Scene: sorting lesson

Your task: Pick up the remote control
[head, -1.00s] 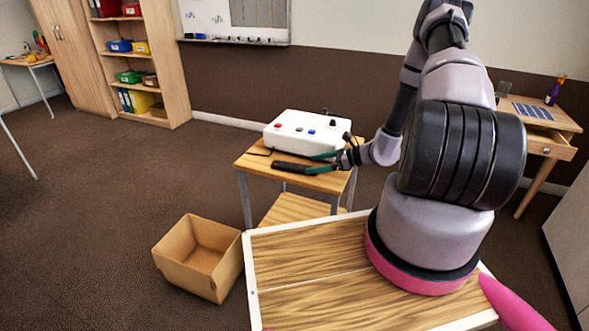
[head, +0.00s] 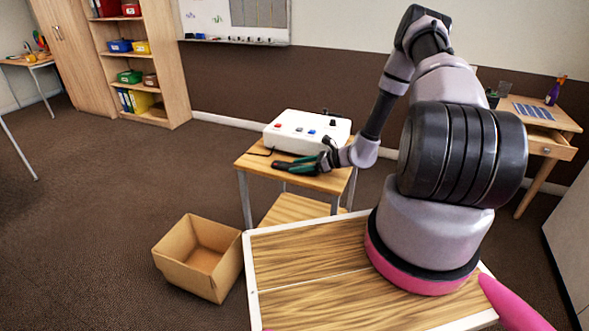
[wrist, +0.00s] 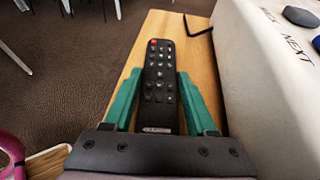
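The remote control is a slim black handset with a red button and grey keys. In the wrist view the remote control (wrist: 160,75) lies lengthwise between the two green fingers of my gripper (wrist: 160,80). A narrow gap shows on each side, so my gripper is open around it. In the head view the remote control (head: 281,165) is a dark sliver on the small wooden stand (head: 252,161), partly hidden by my gripper (head: 298,165). The near end of the remote reaches close to the gripper's dark palm edge.
A white box (head: 305,127) with coloured buttons stands right behind the remote on the same stand. A black cable (wrist: 198,27) lies near it. An open cardboard box (head: 205,262) is on the floor to the left. A desk (head: 540,125) stands at the right.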

